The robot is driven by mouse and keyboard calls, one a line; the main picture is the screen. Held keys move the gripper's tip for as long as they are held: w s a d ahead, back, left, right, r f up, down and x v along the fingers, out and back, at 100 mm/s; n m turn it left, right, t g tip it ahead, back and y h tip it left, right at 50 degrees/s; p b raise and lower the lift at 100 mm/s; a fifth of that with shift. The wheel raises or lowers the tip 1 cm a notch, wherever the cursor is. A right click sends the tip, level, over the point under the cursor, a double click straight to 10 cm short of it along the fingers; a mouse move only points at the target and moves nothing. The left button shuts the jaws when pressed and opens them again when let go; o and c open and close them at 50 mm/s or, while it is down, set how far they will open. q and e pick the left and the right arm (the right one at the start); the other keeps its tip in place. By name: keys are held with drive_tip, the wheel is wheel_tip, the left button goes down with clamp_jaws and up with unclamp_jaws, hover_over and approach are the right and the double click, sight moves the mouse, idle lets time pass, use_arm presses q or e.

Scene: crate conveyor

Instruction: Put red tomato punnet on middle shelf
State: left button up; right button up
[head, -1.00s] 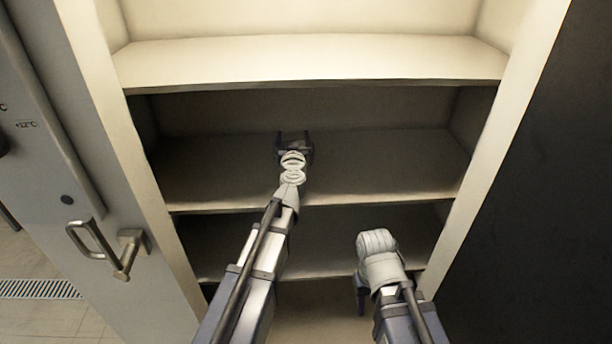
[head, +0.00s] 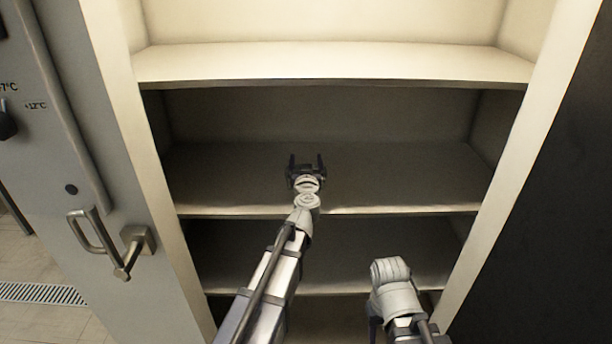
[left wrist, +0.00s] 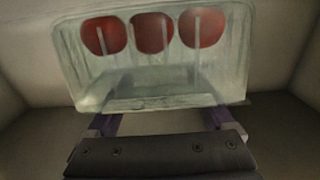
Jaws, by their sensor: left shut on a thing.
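The tomato punnet (left wrist: 160,85) is a clear tray with red tomatoes along its far side in the left wrist view. My left gripper (head: 306,162) is shut on it, with fingers at both sides of its near part. In the head view this gripper is over the middle shelf (head: 400,180), inside the cabinet, and I cannot make out the punnet there. Whether the punnet touches the shelf cannot be told. My right gripper (head: 374,325) hangs low in front of the lower shelf, its fingers mostly hidden by its wrist.
The upper shelf (head: 330,68) is close above the middle one. The lower shelf (head: 350,268) is below. Cabinet side walls bound the opening. The middle shelf looks bare on both sides of my left gripper.

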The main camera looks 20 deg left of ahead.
use_arm(q)
drive_tip(key=shift+f+b, duration=1.65)
drive_tip(key=shift+f, duration=0.2)
drive_tip(key=shift+f, duration=0.2)
drive_tip(key=o, duration=1.1)
drive_tip(key=shift+r, duration=0.1)
drive_tip(key=shift+r, duration=0.15)
drive_tip(key=v, duration=1.2)
